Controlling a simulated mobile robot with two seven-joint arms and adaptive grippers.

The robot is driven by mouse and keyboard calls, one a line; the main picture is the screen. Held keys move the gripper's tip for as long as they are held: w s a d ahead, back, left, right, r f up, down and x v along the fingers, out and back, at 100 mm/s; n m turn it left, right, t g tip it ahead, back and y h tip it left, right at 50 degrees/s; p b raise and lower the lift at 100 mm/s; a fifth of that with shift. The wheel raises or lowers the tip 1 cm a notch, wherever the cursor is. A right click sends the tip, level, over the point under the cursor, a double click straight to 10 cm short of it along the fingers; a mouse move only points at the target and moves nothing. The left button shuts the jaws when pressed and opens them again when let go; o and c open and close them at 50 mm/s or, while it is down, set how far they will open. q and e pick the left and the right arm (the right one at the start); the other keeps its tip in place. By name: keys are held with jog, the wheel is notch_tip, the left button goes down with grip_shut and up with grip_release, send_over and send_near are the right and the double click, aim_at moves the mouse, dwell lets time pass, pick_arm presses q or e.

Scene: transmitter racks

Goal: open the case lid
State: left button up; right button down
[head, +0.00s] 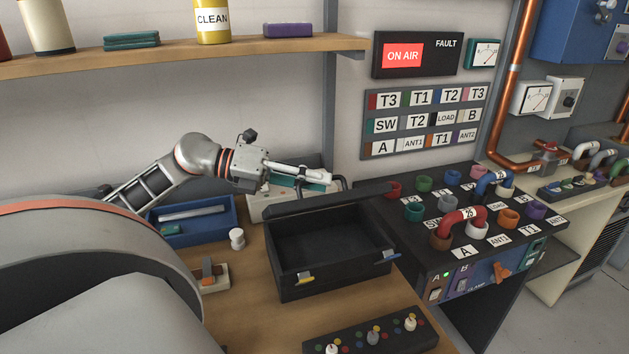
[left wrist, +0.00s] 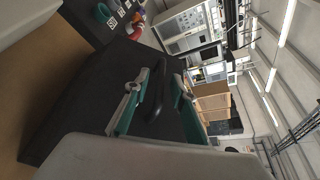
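The black case (head: 335,288) stands on the wooden bench with its dark interior showing. Its lid (head: 325,202) is raised at the back edge and shows nearly edge-on. In the left wrist view the lid's dark outer face (left wrist: 85,105) fills much of the middle, with a black handle (left wrist: 155,98) on it. My left gripper (head: 325,181) is behind the lid's top edge. In the left wrist view its teal-padded fingers (left wrist: 158,90) stand apart, with the handle between them and gaps showing. Contact cannot be told. My right gripper is not in view.
A blue tray (head: 192,240), a white spool (head: 237,239) and a small orange-handled block (head: 211,276) lie left of the case. A knob panel (head: 350,345) lies in front. A patch panel with coloured sockets (head: 455,250) stands close on the right. A shelf (head: 180,57) hangs above.

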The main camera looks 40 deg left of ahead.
pick_arm(q)
grip_shut()
jog(key=shift+w+a+r+n+h, duration=0.25)
jog(key=shift+a+n, duration=0.15)
jog(key=shift+a, duration=0.1)
jog(key=shift+w+a+r+n+h, duration=0.15)
jog(key=shift+w+a+n+h, duration=0.1)
jog(key=shift+a+n, duration=0.2)
jog(key=w+a+f+n+t+h+b, duration=0.1)
jog(key=w+a+n, duration=0.3)
jog(key=a+n, duration=0.4)
jog(key=shift+w+a+f+n+t+h, duration=0.3)
jog(key=shift+f+n+t+h, duration=0.15)
jog(key=shift+f+t+h, duration=0.35)
